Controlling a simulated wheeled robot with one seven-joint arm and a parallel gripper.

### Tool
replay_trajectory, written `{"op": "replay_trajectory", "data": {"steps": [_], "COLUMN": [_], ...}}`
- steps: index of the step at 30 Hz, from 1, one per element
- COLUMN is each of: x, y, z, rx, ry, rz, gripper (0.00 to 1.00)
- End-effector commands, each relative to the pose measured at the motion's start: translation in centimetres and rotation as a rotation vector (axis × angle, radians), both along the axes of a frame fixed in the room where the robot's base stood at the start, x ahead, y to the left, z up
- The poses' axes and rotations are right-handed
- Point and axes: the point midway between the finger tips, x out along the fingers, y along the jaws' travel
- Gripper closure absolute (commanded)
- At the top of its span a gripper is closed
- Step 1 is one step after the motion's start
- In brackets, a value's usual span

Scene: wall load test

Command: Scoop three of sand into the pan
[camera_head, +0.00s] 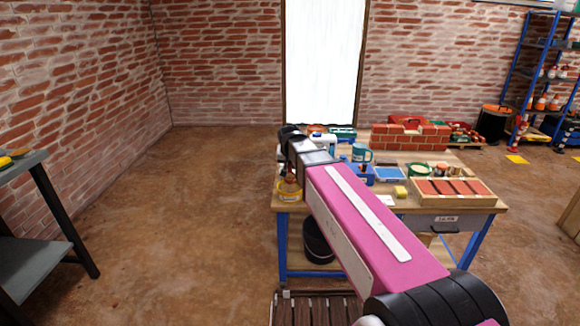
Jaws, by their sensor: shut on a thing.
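My pink arm reaches from the lower right over the left end of the workbench (488,204). My gripper (292,168) is at its far end, small and largely hidden by the wrist. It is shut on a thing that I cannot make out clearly. A round yellow-rimmed container (289,194) stands at the bench's left front corner, just below the gripper. I cannot tell whether they touch or what it holds. I cannot pick out the sand, the scoop or the pan with certainty; the arm covers part of the bench top.
A wooden tray of red bricks (455,198), a yellow block (400,191), a blue tray (389,174), a teal mug (361,153) and a small brick wall (411,137) crowd the bench. A black bucket (318,240) stands underneath.

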Motion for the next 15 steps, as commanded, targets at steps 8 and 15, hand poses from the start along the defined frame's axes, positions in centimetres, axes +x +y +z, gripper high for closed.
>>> {"op": "replay_trajectory", "data": {"steps": [8,15], "x": [1.2,1.7], "y": [0.1,0.0], "z": [-0.1,0.2], "rx": [0.002,0.01], "ry": [0.136,0.315], "rz": [-0.008,-0.004], "gripper": [1.0,1.0]}}
